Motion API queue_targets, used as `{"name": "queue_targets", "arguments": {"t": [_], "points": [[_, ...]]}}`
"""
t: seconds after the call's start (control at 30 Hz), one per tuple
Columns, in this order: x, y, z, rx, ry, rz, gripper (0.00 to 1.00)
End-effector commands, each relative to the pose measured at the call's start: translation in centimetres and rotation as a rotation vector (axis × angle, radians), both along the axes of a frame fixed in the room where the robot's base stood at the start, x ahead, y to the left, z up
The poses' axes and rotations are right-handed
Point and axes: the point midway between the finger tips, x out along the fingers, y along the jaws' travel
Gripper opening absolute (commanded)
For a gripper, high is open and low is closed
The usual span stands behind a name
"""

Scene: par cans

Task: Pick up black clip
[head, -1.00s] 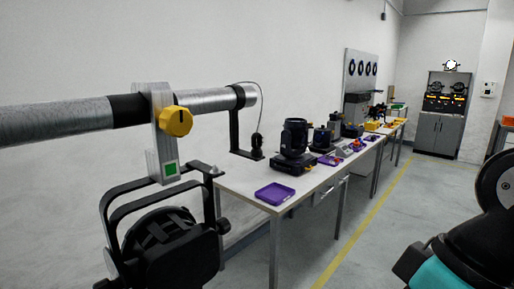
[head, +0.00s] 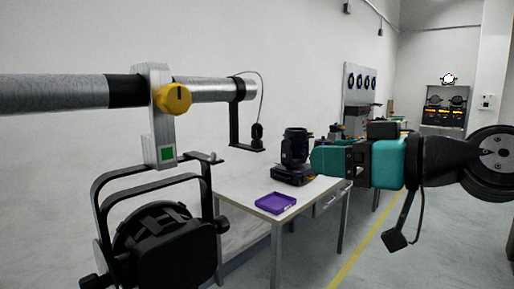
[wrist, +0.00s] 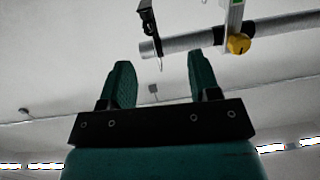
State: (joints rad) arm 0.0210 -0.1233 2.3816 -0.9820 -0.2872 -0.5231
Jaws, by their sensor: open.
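I cannot pick out a black clip for certain in either view. My gripper (head: 322,158) reaches in from the right in the head view, its teal fingers pointing left in front of the bench's far part. In the wrist view my gripper (wrist: 160,70) shows two teal fingers apart with nothing between them. Beyond them are the wall, the silver pipe (wrist: 188,43) and its yellow knob (wrist: 238,43). Small items farther along the bench are hidden behind my arm in the head view.
A white bench (head: 246,195) holds a purple tray (head: 275,203) and a black moving-head lamp (head: 294,150). A silver pipe (head: 215,89) with a yellow knob (head: 174,98) carries a black lamp (head: 155,240) at the left. Floor at the lower right is clear.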

Motion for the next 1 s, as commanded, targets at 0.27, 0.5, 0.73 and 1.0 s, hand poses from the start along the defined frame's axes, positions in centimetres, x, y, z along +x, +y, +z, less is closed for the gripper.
{"name": "queue_targets", "arguments": {"t": [0.27, 0.5, 0.73, 1.0], "points": [[2.6, 0.7, 2.2, 0.072, -0.104, -0.04, 0.56], [6.1, 5.0, 2.4, 0.069, -0.101, -0.039, 0.56], [8.7, 7.9, 2.1, 0.069, -0.103, -0.043, 0.56], [10.2, 9.3, 2.3, 0.068, -0.102, -0.044, 0.56]]}}
